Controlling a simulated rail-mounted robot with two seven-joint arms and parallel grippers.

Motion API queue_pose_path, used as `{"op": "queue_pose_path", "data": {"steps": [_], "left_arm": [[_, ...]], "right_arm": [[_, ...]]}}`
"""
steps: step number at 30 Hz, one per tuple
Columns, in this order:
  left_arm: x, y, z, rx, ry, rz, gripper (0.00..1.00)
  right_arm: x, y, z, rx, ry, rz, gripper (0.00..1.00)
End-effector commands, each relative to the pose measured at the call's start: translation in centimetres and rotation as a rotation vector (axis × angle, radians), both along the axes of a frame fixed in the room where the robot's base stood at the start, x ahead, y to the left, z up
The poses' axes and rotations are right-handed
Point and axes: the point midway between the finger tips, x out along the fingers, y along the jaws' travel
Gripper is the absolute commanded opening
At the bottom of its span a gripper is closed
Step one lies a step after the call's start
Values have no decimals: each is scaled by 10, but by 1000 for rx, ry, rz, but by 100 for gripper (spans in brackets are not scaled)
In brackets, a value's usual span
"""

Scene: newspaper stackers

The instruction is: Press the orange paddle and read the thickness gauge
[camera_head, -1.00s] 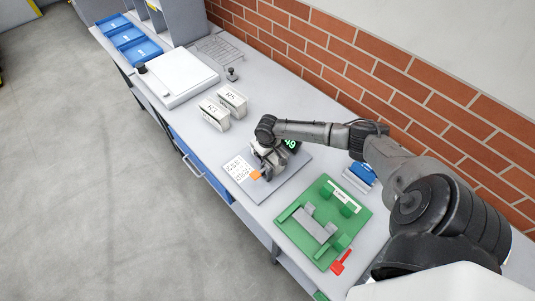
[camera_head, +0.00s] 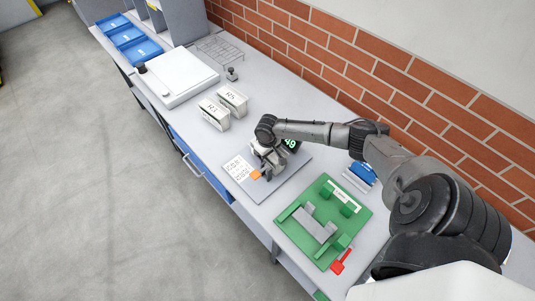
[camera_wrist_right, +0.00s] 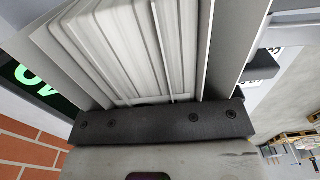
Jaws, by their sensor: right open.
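The orange paddle (camera_head: 256,175) shows in the head view at the front of the gauge's grey base plate (camera_head: 285,185). My right gripper (camera_head: 267,175) is open and points down close beside the paddle; whether it touches the paddle cannot be told. The dark gauge display (camera_head: 291,144) with green digits stands behind the gripper, partly covered by my arm. The digits look like 49, but they are small. In the right wrist view the display (camera_wrist_right: 35,75) is cut off at the left, and pale ribbed surfaces fill the middle. My left gripper is not in view.
A printed card (camera_head: 238,171) lies at the plate's left. A green fixture (camera_head: 325,255) with a red lever (camera_head: 341,261) stands to the right. Two labelled blocks (camera_head: 215,114) and a white flat box (camera_head: 183,79) stand to the left. A brick wall (camera_head: 330,50) runs behind.

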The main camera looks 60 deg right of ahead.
Motion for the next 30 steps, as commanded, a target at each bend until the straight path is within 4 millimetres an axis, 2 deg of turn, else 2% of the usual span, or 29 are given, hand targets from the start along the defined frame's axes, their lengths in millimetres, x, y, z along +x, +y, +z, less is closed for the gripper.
{"op": "queue_pose_path", "data": {"steps": [7,11,14,24,30], "left_arm": [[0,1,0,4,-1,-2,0],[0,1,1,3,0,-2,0],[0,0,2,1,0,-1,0],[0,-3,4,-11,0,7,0],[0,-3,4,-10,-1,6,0]], "right_arm": [[0,0,1,0,0,0,82],[0,-1,8,0,-1,0,82],[0,0,22,-1,-2,2,82],[0,0,89,-2,-3,2,82],[0,0,118,-2,-2,1,82]]}}
